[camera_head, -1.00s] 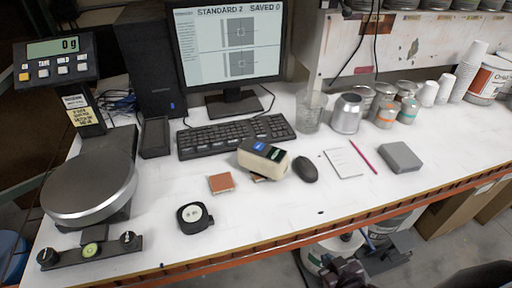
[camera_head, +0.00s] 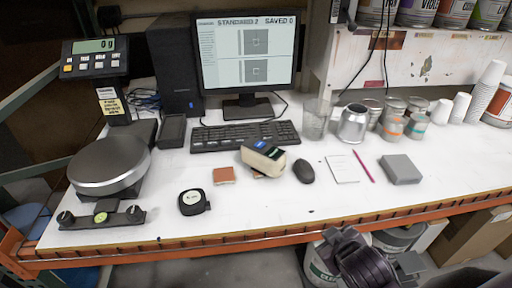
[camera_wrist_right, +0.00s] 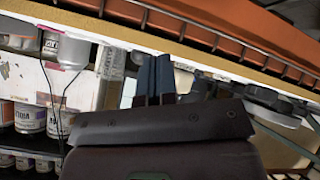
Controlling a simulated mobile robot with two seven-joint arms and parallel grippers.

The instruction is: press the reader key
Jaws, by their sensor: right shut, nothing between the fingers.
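The reader (camera_head: 263,158) is a small cream device with a dark top and a blue patch. It lies on the white bench in front of the keyboard, with a brown piece partly under it. Its key is too small to make out. My right gripper (camera_head: 342,238) is in front of and below the bench edge, well apart from the reader. In the right wrist view my right gripper (camera_wrist_right: 153,66) has its two blue-grey fingers together with nothing between them. My left gripper is not in view.
The monitor (camera_head: 245,53) reads "STANDARD 2" and "SAVED 0". A mouse (camera_head: 304,171) is right of the reader, and a brown square (camera_head: 224,175) and a round black gauge (camera_head: 193,202) are left. The orange bench edge (camera_head: 270,236) lies between my gripper and the bench top.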

